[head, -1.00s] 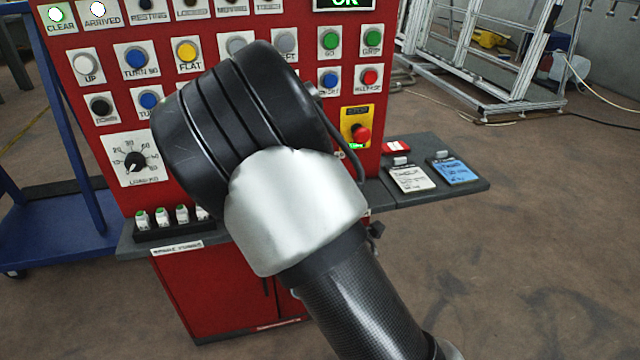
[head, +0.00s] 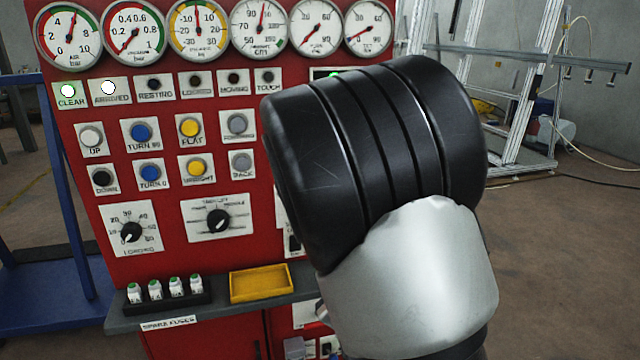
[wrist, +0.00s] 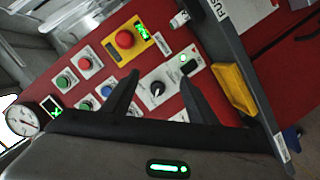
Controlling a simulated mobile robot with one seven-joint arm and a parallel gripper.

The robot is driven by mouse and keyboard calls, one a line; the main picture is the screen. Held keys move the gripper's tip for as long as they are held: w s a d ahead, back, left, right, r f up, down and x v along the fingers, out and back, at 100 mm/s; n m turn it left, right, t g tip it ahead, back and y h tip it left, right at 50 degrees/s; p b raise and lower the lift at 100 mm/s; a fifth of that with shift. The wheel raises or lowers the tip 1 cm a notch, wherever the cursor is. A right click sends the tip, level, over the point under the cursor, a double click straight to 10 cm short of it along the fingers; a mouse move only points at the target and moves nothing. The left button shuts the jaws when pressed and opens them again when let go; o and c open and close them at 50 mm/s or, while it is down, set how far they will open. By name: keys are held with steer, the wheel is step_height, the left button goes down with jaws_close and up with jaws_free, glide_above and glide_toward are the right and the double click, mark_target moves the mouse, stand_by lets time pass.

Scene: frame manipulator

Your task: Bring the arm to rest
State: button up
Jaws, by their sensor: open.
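My arm (head: 380,150) rises in front of the right half of the red control panel (head: 240,130) in the head view. It hides the buttons there, and my gripper is out of sight behind it. In the wrist view my gripper (wrist: 160,78) is open and empty, its two dark fingers apart in front of the panel. A black rotary knob (wrist: 156,89) shows between the fingertips; I cannot tell whether they touch the panel. The CLEAR lamp (head: 67,91) and ARRIVED lamp (head: 108,88) are lit white. The RESTING lamp (head: 154,83) is dark.
A red emergency stop button (wrist: 124,39) on a yellow plate is near the fingers. A yellow tray (head: 261,284) and several spare fuses (head: 155,291) sit on the grey ledge below the panel. A blue cart (head: 50,290) stands left. Floor at right is open.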

steer(key=s+d+r+m+g+h, duration=0.1)
steer(key=s+d+r+m+g, duration=0.25)
steer(key=s, duration=0.55)
steer(key=s+d+r+m+g, duration=0.3)
steer(key=s+d+m, duration=0.1)
steer(key=s, duration=0.4)
steer(key=s+d+r+m+g+h, duration=0.1)
steer(key=s+d+r+m+g, duration=0.25)
steer(key=s, duration=0.55)
step_height(320, 180, up, 18)
steer(key=p, duration=1.8)
steer(key=shift+s+a+r, duration=0.15)
steer(key=shift+a+r, duration=0.05)
steer(key=shift+a, duration=0.05)
